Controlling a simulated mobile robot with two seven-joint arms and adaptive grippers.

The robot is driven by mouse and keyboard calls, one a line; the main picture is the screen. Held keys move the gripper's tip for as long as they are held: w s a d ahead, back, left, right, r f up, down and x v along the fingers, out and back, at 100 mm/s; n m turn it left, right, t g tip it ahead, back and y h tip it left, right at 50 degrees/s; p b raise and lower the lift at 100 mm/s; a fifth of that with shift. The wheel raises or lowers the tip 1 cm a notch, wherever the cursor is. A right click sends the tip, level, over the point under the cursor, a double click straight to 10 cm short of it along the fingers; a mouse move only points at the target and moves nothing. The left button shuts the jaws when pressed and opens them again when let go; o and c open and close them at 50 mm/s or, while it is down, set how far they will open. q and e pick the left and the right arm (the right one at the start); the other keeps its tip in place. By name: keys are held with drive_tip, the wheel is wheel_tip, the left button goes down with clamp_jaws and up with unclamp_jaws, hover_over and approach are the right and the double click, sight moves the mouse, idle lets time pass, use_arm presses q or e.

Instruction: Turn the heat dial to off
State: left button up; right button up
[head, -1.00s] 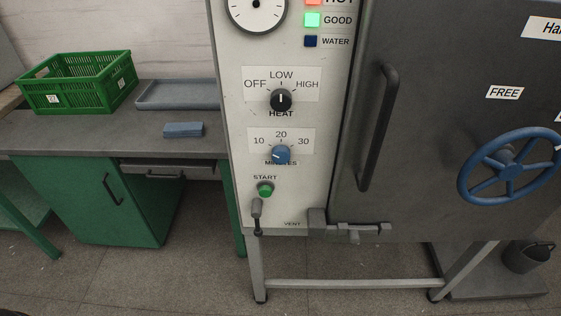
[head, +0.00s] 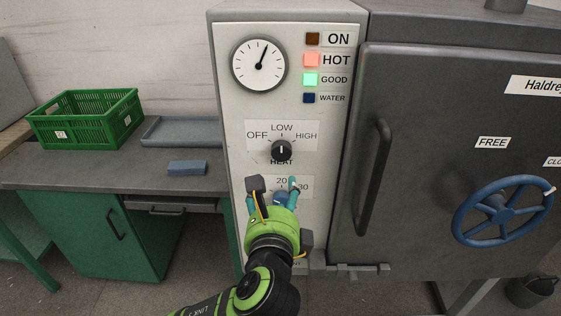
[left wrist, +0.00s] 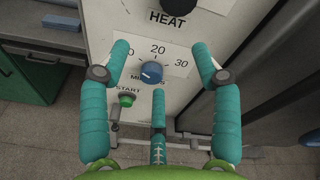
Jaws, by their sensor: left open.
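The heat dial (head: 281,150) is a black round knob on the pale control panel (head: 235,120). Its white mark points up to LOW, with OFF at the left and HIGH at the right. Only its lower edge shows at the top of the left wrist view (left wrist: 180,5). My left gripper (head: 272,190) is open and empty, with teal fingers, in front of the panel below the heat dial. In the left wrist view its spread fingers (left wrist: 159,50) frame the blue minutes dial (left wrist: 152,72), seemingly without touching it. My right gripper is not in view.
The HOT lamp (head: 311,59) glows red and the GOOD lamp (head: 310,79) green. A dark door handle (head: 375,180) stands out right of the panel, with a blue handwheel (head: 500,208) beyond. A green crate (head: 85,118) sits on the bench at the left.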

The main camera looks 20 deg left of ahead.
sight(280, 153)
use_arm(q)
drive_tip(key=w+r+m, duration=0.1)
drive_tip(key=w, duration=0.1)
drive_tip(key=w+a+r+t+p, duration=0.1)
drive_tip(key=w, duration=0.1)
drive_tip(key=w+r+m, duration=0.1)
drive_tip(key=w+r, duration=0.1)
drive_tip(key=shift+w+a+r+m+t+y+p, duration=0.1)
drive_tip(key=shift+w+a+m+t+y+p, duration=0.05)
drive_tip(key=shift+w+m+t+y+p, duration=0.2)
drive_tip(key=shift+w+a, duration=0.1)
drive_tip(key=shift+w, duration=0.15)
